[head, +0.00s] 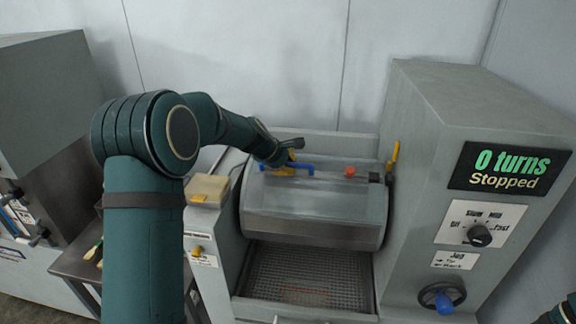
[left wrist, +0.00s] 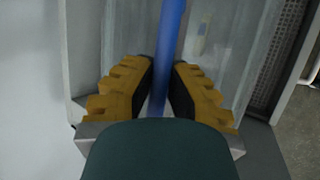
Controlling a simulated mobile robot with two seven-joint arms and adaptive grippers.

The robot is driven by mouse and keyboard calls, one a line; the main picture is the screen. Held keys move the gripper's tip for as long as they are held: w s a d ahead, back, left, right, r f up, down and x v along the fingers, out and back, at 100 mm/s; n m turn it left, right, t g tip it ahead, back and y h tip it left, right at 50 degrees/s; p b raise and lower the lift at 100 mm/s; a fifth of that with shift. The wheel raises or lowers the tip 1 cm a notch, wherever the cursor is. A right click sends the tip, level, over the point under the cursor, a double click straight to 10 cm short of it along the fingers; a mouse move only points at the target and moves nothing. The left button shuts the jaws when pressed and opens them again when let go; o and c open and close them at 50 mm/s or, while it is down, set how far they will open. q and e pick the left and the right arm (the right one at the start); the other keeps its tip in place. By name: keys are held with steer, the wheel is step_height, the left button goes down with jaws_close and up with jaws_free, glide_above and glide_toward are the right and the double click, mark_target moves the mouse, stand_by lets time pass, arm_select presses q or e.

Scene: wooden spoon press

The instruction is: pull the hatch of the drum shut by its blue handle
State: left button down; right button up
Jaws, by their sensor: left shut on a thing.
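The grey drum (head: 315,213) sits in the machine in the middle of the head view. Its blue handle (head: 302,166) runs across the top of the curved cover, which I take as the hatch (head: 330,195). My left gripper (head: 286,168) is at the left part of the handle. In the left wrist view the blue handle (left wrist: 168,60) runs between the yellow-padded fingers of my left gripper (left wrist: 164,88), which is shut on it. The gripper and arm hide part of the handle's left end. My right gripper does not show; only a bit of my right arm is at the lower right corner.
A grey control cabinet (head: 466,170) stands right of the drum; its display (head: 510,168) reads "0 turns Stopped". It carries a dial (head: 479,236) and a blue-knobbed handwheel (head: 443,299). A yellow lever (head: 394,154) stands at the drum's right. A mesh tray (head: 300,270) lies below the drum.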

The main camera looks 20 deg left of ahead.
arm_select(q)
steer(key=shift+w+r, duration=0.15)
steer(key=shift+r, duration=0.2)
steer(key=c, duration=1.1)
jaws_free()
steer(key=shift+c, duration=0.2)
steer(key=shift+o, duration=1)
steer(key=shift+f, duration=0.15)
steer(key=v, duration=1.2)
